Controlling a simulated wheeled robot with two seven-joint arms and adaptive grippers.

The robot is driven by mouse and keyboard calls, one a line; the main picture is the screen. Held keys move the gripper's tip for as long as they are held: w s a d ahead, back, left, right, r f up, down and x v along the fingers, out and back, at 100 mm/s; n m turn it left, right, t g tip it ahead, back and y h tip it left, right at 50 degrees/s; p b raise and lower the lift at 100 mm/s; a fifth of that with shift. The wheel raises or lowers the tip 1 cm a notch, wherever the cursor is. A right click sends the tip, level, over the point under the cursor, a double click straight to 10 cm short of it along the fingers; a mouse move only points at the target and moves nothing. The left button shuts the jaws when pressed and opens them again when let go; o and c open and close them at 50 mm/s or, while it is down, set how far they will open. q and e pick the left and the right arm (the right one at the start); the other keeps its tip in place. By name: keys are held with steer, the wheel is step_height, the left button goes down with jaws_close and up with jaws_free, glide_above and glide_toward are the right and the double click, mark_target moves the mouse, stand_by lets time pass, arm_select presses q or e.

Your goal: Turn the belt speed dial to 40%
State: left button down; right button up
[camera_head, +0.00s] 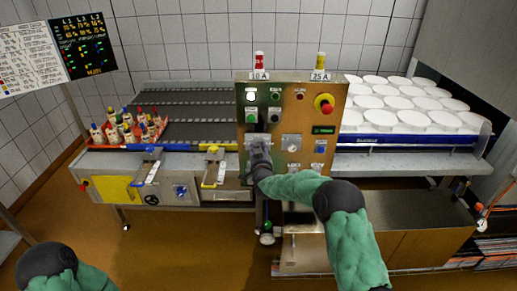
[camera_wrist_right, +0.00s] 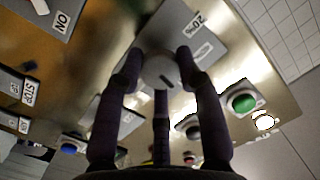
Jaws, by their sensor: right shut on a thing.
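The brass control panel (camera_head: 290,122) stands in the middle of the head view. My right gripper (camera_head: 258,146) is at its lower left part and hides the dial there. In the right wrist view, the fingers of my right gripper (camera_wrist_right: 160,75) are closed around a pale round dial knob (camera_wrist_right: 161,71) with a dark pointer mark. A grey scale plate (camera_wrist_right: 188,38) lies behind the knob, and a "20%" label (camera_wrist_right: 197,21) shows on it. The other scale marks are hidden or unreadable, so I cannot tell the exact setting. My left gripper is out of view.
A red emergency knob (camera_head: 324,104) on yellow sits at the panel's upper right. A green button (camera_wrist_right: 242,101) is near the dial plate. Left of the panel is the belt (camera_head: 190,103) with a red tray of bottles (camera_head: 126,127); white moulds (camera_head: 405,103) stand at right.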

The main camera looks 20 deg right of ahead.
steer(key=shift+a+n+g+h+p, duration=0.1)
steer(key=shift+n+g+h+p, duration=0.25)
steer(key=shift+n+p, duration=1.7)
steer(key=shift+a+n+g+h+p, duration=0.1)
steer(key=shift+n+g+h+p, duration=0.25)
steer(key=shift+n+p, duration=1.7)
steer(key=shift+n+b, duration=0.4)
steer(key=shift+n, duration=0.3)
steer(key=o, duration=1.1)
steer(key=shift+o, duration=0.2)
